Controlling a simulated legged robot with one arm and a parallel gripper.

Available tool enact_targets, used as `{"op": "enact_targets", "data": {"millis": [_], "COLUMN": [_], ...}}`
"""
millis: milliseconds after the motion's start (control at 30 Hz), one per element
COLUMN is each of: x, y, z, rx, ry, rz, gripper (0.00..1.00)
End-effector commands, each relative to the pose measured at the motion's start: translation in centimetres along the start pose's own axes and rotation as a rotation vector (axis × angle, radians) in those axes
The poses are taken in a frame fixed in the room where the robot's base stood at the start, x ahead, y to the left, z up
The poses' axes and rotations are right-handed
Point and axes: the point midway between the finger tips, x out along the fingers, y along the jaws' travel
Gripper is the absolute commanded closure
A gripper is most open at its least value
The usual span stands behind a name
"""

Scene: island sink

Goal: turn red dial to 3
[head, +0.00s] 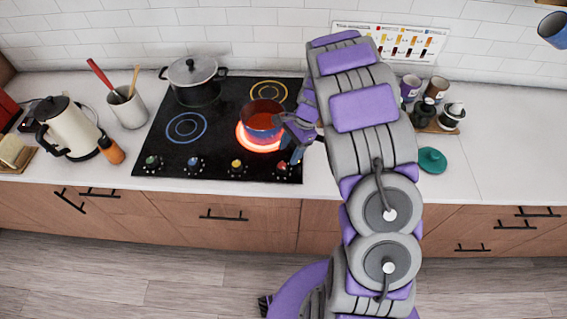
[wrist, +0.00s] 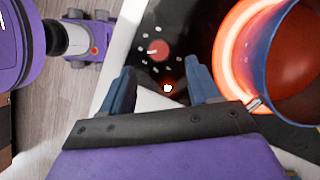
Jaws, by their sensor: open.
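The red dial (wrist: 159,50) is in the wrist view, ahead of my fingertips and a little above the middle of the gap between them. White marks surround it, and a short white line shows on its left side. It also appears small in the head view (head: 281,168), rightmost in the row at the cooktop's front edge. My gripper (wrist: 160,78) is open and empty. No finger visibly touches the dial. In the head view my gripper (head: 290,140) is over the cooktop's right front, beside the pot. I cannot read the dial's number.
A blue pot of red liquid (head: 262,123) sits on a glowing burner (head: 245,141), close to my gripper; the pot also shows in the wrist view (wrist: 297,60). Green (head: 152,161), blue (head: 194,163) and yellow (head: 237,166) dials lie left. A lidded pot (head: 194,82) stands behind.

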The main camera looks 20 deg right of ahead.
Motion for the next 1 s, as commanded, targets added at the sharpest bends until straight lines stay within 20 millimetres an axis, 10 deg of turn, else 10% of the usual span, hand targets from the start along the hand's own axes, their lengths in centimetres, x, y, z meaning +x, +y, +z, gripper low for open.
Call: {"op": "enact_targets", "data": {"millis": [300,767,1000], "x": [5.0,6.1,6.1], "y": [0.0,0.0,0.0], "z": [0.1,0.1,0.1], "rx": [-0.002,-0.001,-0.001], "ry": [0.000,0.000,0.000], "rz": [0.002,0.001,0.001], "gripper": [0.38,0.38,0.61]}}
